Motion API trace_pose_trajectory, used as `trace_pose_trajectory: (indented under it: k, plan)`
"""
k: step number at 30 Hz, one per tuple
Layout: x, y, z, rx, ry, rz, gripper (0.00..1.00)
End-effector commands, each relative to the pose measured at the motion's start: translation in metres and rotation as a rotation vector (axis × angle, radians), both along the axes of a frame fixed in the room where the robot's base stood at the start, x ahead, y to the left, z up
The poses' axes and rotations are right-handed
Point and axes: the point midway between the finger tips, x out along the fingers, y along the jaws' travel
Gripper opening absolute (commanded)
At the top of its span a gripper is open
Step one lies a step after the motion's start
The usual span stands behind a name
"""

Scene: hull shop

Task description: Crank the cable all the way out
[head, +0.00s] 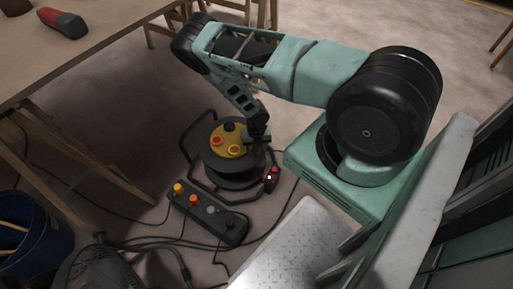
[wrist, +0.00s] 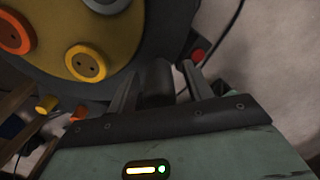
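The cable reel (head: 222,165) stands on the floor in a black tube frame, with a yellow face (head: 228,140) carrying round orange and yellow-ringed sockets and a dark knob. In the wrist view the yellow face (wrist: 112,35) fills the upper left. A dark, rounded crank handle (wrist: 156,84) stands between the fingers of my gripper (wrist: 160,68). The fingers are apart, with what looks like a gap on each side of the handle. In the head view my gripper (head: 258,136) is at the right edge of the reel and hides the handle.
A power strip (head: 208,213) with coloured plugs lies in front of the reel. A small red-and-black item (head: 271,179) is right of it. A wooden table (head: 85,45), blue bucket (head: 30,235), fan (head: 100,272) and loose cables are at left. Bare floor lies behind.

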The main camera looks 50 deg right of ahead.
Motion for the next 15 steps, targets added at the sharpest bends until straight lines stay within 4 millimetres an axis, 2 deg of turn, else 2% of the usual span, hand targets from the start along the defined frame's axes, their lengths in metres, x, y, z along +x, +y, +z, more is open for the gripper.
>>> trace_pose_trajectory:
  k: [5,8,11,15]
  plan:
    - [0.0,0.001,0.003,0.001,0.0,0.001,0.51]
    - [0.0,0.001,0.012,0.001,0.0,0.001,0.51]
    - [0.001,0.001,0.03,0.002,-0.001,0.002,0.51]
    - [0.002,0.001,0.063,0.002,-0.003,0.001,0.51]
